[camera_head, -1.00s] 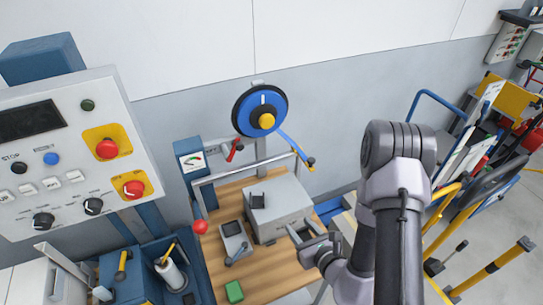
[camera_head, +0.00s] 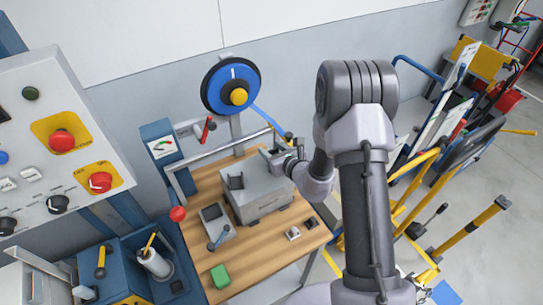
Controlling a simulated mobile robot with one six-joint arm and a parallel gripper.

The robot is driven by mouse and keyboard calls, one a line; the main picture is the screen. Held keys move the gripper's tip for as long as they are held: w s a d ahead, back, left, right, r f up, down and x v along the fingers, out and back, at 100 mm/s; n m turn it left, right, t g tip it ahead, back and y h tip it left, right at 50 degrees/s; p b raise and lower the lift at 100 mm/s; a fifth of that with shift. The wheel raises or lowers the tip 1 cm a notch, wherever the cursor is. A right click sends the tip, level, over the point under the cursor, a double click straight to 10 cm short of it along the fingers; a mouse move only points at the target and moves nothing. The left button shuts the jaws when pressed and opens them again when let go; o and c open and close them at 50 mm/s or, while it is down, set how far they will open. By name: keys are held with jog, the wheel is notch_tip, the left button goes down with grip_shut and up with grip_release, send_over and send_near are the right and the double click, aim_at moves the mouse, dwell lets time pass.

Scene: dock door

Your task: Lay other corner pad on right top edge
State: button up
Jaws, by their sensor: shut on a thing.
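A grey box (camera_head: 262,198) sits on the wooden bench top. One dark corner pad (camera_head: 236,183) lies on its left top edge. My gripper (camera_head: 284,160) is at the box's right top edge, towards the back. It is shut on the other corner pad, which is small and dark and mostly hidden among the fingers. I cannot tell whether that pad touches the box edge.
A blue strap reel (camera_head: 232,86) stands behind the bench, its blue strap running down right. A metal rail (camera_head: 225,160) crosses behind the box. A grey tool (camera_head: 216,222), green block (camera_head: 220,276) and small pale part (camera_head: 293,233) lie on the bench (camera_head: 265,255).

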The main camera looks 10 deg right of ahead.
notch_tip(320, 180, down, 3)
jog(key=shift+w+f, duration=0.1)
jog(key=shift+b, duration=0.35)
jog(key=shift+f, duration=0.2)
jog(key=o, duration=1.3)
jog(key=shift+r, duration=0.1)
